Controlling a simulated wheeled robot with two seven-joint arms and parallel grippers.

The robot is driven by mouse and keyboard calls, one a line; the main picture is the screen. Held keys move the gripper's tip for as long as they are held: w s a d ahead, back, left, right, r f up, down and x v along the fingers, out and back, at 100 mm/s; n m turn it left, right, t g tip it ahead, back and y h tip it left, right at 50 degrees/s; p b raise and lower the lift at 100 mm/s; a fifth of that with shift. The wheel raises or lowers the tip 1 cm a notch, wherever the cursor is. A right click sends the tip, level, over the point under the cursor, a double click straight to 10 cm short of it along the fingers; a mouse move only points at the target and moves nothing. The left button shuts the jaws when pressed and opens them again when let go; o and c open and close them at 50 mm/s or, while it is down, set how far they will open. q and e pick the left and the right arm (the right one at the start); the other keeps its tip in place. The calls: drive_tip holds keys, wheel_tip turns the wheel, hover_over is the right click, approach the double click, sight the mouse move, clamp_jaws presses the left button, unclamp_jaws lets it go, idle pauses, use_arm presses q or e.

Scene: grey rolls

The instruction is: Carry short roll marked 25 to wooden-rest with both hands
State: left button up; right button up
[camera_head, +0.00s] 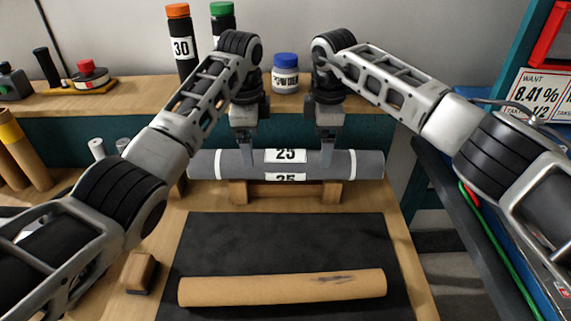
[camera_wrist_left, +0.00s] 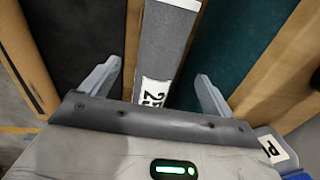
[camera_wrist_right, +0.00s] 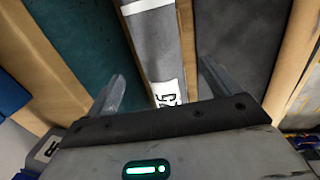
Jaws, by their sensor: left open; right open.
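The short grey roll marked 25 (camera_head: 300,168) lies level across the wooden-rest (camera_head: 285,190), whose two blocks show beneath it in the head view. My left gripper (camera_head: 247,158) is above the roll, left of its label, pointing down. My right gripper (camera_head: 327,158) is above it on the right of the label. Both are open. In the left wrist view the roll (camera_wrist_left: 165,50) passes between the spread fingers with gaps on both sides. The right wrist view shows the roll (camera_wrist_right: 158,45) likewise between open fingers. The fingers' far sides are hidden in the head view.
A brown cardboard roll (camera_head: 280,289) lies on the black mat (camera_head: 285,240) in front. A small wooden block (camera_head: 141,272) sits left of the mat. The back shelf holds an orange-capped bottle (camera_head: 180,45) and a blue-lidded powder jar (camera_head: 285,73). The mat's middle is clear.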

use_arm(q)
drive_tip(key=f, duration=0.5)
drive_tip(key=w+f, duration=0.1)
drive_tip(key=f, duration=0.2)
drive_tip(key=shift+f, duration=0.2)
use_arm(e)
drive_tip(key=f, duration=0.5)
drive_tip(key=w+f, duration=0.1)
drive_tip(key=f, duration=0.2)
drive_tip(key=shift+f, duration=0.2)
use_arm(q)
drive_tip(key=shift+c, duration=0.3)
use_arm(e)
drive_tip(key=shift+c, duration=0.2)
use_arm(q)
drive_tip(key=c, duration=1.5)
use_arm(e)
drive_tip(key=shift+w+r, duration=0.1)
drive_tip(key=c, duration=1.5)
